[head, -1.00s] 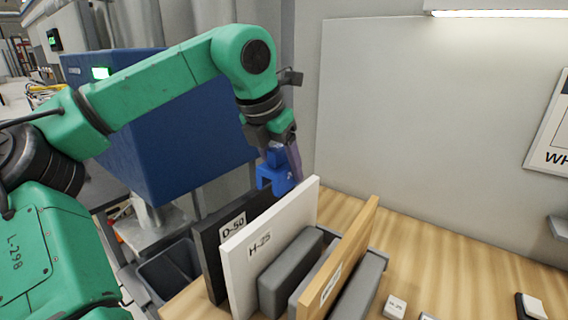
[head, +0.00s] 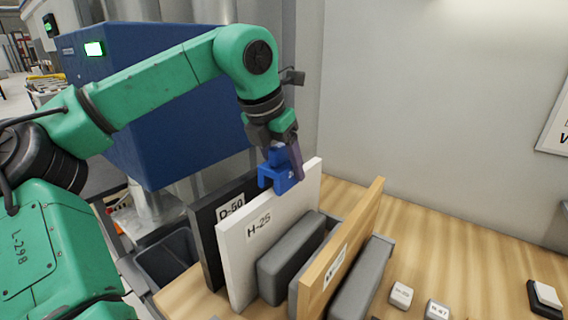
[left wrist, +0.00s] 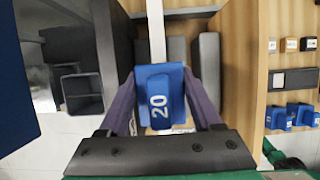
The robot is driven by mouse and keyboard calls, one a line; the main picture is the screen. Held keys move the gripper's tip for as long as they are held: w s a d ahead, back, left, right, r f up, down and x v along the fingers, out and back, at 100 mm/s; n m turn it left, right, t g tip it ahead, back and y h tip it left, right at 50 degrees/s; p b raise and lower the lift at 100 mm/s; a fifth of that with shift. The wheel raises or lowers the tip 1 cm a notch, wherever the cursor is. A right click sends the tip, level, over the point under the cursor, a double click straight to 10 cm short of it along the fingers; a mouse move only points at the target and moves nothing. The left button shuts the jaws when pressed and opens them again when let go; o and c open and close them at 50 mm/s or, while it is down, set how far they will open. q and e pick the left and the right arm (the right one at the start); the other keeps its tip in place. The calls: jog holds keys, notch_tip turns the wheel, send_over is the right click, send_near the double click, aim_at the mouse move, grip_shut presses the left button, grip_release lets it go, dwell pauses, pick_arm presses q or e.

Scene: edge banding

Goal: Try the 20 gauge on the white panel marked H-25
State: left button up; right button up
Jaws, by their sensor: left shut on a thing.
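A blue gauge (head: 279,171) marked 20, with a slot facing down, is held in my left gripper (head: 282,158), which is shut on it. The number shows in the left wrist view (left wrist: 159,107). The white panel (head: 270,234) marked H-25 stands upright. The gauge is at its top edge, towards the far end, and overlaps it in the head view. In the left wrist view the panel's edge (left wrist: 156,32) runs in line under the gauge. I cannot tell whether the slot is around the edge or just above it. My right gripper is not in view.
A black panel (head: 208,245) marked D-50 stands left of the white one. Grey blocks (head: 292,258) and a wood-coloured panel (head: 340,250) stand to the right. Other blue gauges (left wrist: 278,117) lie on the wooden bench. A dark bin (head: 168,258) is at left.

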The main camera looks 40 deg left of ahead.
pick_arm(q)
jog(key=shift+f+b, duration=0.5)
jog(key=shift+f, duration=0.2)
dwell(0.5)
jog(key=o, duration=1.6)
jog(key=shift+c, duration=0.2)
jog(key=shift+r, duration=0.1)
notch_tip(320, 180, up, 8)
jog(key=p, duration=0.7)
jog(key=shift+p, duration=0.3)
